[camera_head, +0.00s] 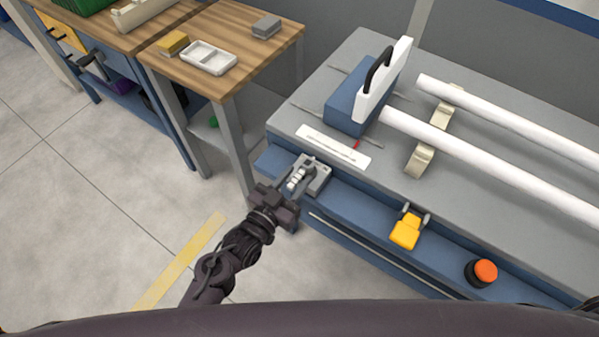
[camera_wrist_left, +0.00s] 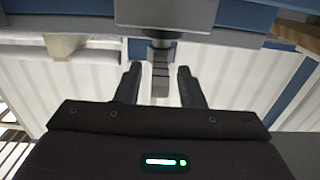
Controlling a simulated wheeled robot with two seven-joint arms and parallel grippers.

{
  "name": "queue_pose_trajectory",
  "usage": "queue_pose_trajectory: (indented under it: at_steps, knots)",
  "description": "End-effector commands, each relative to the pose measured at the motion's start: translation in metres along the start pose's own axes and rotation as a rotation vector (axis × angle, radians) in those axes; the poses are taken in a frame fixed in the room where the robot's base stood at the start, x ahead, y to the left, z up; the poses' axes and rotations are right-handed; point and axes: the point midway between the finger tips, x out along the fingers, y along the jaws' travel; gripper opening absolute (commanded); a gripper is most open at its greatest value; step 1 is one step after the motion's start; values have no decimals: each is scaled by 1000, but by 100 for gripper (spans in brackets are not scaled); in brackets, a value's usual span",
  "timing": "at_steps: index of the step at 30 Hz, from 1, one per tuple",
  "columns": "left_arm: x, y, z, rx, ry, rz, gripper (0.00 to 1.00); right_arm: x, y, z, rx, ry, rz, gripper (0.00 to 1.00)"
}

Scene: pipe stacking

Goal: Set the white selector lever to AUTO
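The grey selector box (camera_head: 319,181) sits on the blue front ledge at the left end of the workbench. Its white ribbed lever (camera_head: 297,179) points out toward my left gripper (camera_head: 287,190). In the left wrist view, the lever (camera_wrist_left: 160,82) hangs below the grey box (camera_wrist_left: 165,12), between the two dark fingers of my left gripper (camera_wrist_left: 159,68). The fingers are open, with a visible gap on each side of the lever. No AUTO marking is legible, so the lever's setting cannot be read. My right gripper is not in view.
On the same ledge are a yellow switch (camera_head: 405,231) and an orange button (camera_head: 485,271). White pipes (camera_head: 490,158) lie on the grey bench top, near a blue block with a white plate (camera_head: 384,80). A wooden side table (camera_head: 222,84) stands left; the floor between is clear.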

Motion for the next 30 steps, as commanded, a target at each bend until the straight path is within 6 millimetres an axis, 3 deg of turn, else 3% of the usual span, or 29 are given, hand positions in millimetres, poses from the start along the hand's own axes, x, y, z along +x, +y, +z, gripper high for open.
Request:
queue_pose_trajectory:
  at_steps: [3, 10, 30]
  knots:
    - [-23, 1, 2, 1, -2, 1, 35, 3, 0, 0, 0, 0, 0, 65]
    - [-50, 0, 0, 1, 0, 0, 35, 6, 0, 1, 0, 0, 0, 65]
    - [-54, 0, 3, -1, -5, -1, 35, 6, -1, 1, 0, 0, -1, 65]
